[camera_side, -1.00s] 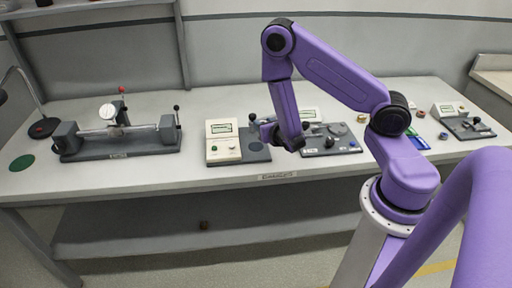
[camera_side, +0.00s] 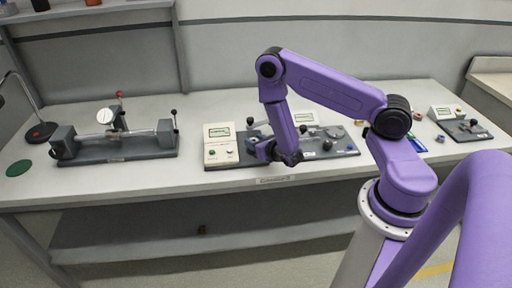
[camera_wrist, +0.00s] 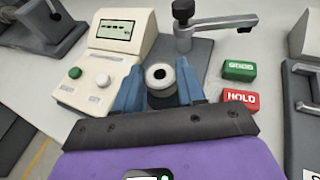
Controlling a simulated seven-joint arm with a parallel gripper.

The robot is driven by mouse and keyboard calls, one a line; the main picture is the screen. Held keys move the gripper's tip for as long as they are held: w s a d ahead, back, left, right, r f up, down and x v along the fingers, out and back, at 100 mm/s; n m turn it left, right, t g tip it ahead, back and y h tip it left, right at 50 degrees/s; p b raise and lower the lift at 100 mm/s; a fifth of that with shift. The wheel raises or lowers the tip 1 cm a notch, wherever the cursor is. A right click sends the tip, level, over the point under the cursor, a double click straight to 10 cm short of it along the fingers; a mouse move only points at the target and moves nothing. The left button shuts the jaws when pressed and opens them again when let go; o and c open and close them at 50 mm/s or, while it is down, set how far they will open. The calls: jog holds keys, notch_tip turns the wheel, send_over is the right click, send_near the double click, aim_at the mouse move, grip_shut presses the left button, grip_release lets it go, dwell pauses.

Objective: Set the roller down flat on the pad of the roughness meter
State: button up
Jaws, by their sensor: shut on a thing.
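My gripper (camera_wrist: 160,88) is shut on the roller (camera_wrist: 159,76), its blue fingers on either side. The roller is a short ring with a pale end face and a dark centre hole, seen end-on in the wrist view. Behind it is the roughness meter, a cream box (camera_wrist: 117,55) with a green display and a grey base plate (camera_wrist: 198,50) carrying a probe arm (camera_wrist: 205,24). In the side view my gripper (camera_side: 266,150) is low over the meter's base, right of its cream box (camera_side: 219,155). The pad is hidden, and I cannot tell whether the roller touches it.
A green block (camera_wrist: 239,70) and a red HOLD block (camera_wrist: 239,102) lie right of the meter in the wrist view. Another grey plate instrument (camera_side: 330,142) stands close on the right. A bench with a dial gauge (camera_side: 106,116) stands left. Bare table separates them.

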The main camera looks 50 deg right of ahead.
jog(key=shift+f, duration=1.1)
jog(key=shift+f, duration=0.1)
jog(key=o, duration=1.1)
